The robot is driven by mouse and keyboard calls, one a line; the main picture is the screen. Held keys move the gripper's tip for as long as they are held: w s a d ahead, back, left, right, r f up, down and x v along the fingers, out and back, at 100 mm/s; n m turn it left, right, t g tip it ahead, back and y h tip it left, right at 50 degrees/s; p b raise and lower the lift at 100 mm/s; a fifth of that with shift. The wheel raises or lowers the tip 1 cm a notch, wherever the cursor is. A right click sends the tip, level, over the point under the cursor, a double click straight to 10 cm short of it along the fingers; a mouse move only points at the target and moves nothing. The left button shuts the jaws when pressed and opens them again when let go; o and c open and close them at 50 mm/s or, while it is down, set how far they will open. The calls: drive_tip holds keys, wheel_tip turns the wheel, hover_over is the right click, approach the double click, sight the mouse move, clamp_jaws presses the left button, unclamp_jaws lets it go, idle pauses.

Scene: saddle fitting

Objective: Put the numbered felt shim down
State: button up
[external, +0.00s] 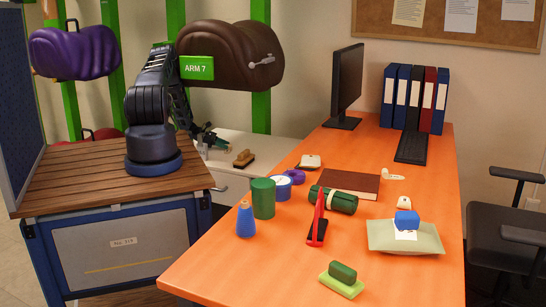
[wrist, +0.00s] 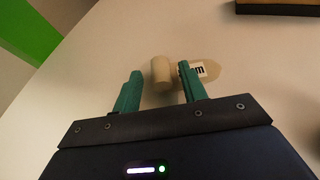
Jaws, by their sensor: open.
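My gripper (wrist: 159,72) is open, its two green fingers apart over a pale surface in the wrist view. A flat beige piece (wrist: 211,72) with a white label with dark print, apparently the felt shim, lies by the right fingertip, which hides part of it. A short beige cylinder (wrist: 161,73) shows between the fingertips; I cannot tell whether either finger touches it. In the external view my gripper (external: 212,139) is low over the white cabinet top, and the shim is too small to make out there.
A brown brush (external: 243,158) lies on the white cabinet top (external: 284,152) to the right of my gripper. The orange desk (external: 215,276) beside it holds a green cup (external: 263,198), a tape roll (external: 281,187) and other things. A brown saddle (external: 232,54) hangs behind my arm.

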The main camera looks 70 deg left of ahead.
drive_tip(key=shift+r, duration=0.1)
drive_tip(key=v, duration=1.2)
